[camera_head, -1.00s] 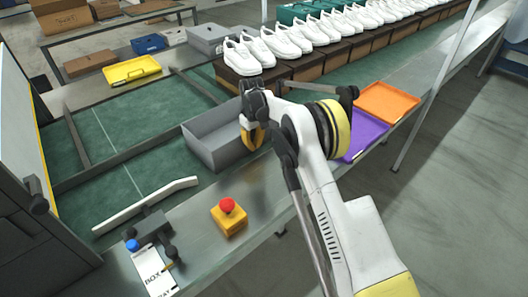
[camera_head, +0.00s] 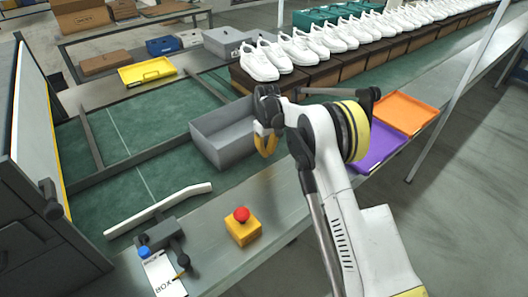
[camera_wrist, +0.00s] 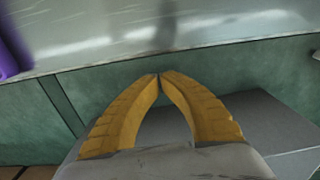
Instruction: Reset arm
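My gripper (camera_head: 266,142) hangs at the right end of the grey open box (camera_head: 222,136) in the head view. In the wrist view my gripper's two yellow fingers (camera_wrist: 159,77) meet at the tips, with nothing between them. A grey surface, likely the grey box (camera_wrist: 265,125), shows behind the fingers. My arm is bent and reaches from the lower right over the table edge. No held object shows in either view.
A yellow block with a red button (camera_head: 242,227) stands near the table's front edge. Purple (camera_head: 378,150) and orange (camera_head: 403,108) trays lie to the right. White shoes (camera_head: 322,41) line dark boxes behind. A yellow tray (camera_head: 147,71) is at the back left.

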